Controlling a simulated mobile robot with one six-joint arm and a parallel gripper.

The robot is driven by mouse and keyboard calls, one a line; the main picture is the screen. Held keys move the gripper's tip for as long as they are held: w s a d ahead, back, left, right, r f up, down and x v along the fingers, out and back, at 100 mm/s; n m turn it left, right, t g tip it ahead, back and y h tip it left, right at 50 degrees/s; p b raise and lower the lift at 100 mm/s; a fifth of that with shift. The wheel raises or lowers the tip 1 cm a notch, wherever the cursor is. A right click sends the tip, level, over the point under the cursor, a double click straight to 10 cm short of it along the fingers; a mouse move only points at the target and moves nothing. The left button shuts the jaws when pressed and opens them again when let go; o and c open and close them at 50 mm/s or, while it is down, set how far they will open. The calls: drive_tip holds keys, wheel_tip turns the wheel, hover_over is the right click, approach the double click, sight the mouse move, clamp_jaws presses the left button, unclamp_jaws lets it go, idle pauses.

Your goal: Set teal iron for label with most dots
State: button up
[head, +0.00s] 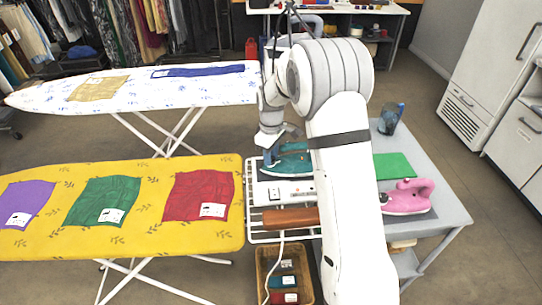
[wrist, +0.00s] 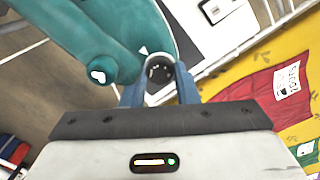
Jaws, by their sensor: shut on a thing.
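The teal iron (head: 293,160) stands on the white rack of the grey table, partly hidden behind my arm. My gripper (head: 270,146) is down at its left end. In the wrist view, the teal iron (wrist: 105,40) fills the upper left. My gripper (wrist: 158,85) has its blue fingers on either side of a small round dark dial (wrist: 160,70) with a pale rim, shut on it. Labelled cloths lie on the yellow board: purple (head: 32,198), green (head: 97,192) and red (head: 200,187). Their white labels are too small to count dots on.
A brown-handled tool (head: 290,218) lies on the rack's front. The white board (head: 215,92) behind carries tan and blue cloths. A basket (head: 262,262) stands below in front.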

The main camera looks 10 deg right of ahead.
drive_tip(key=shift+m, duration=0.9)
drive_tip(key=o, duration=1)
wheel_tip(320, 180, up, 8)
drive_tip(key=shift+f, duration=0.1)
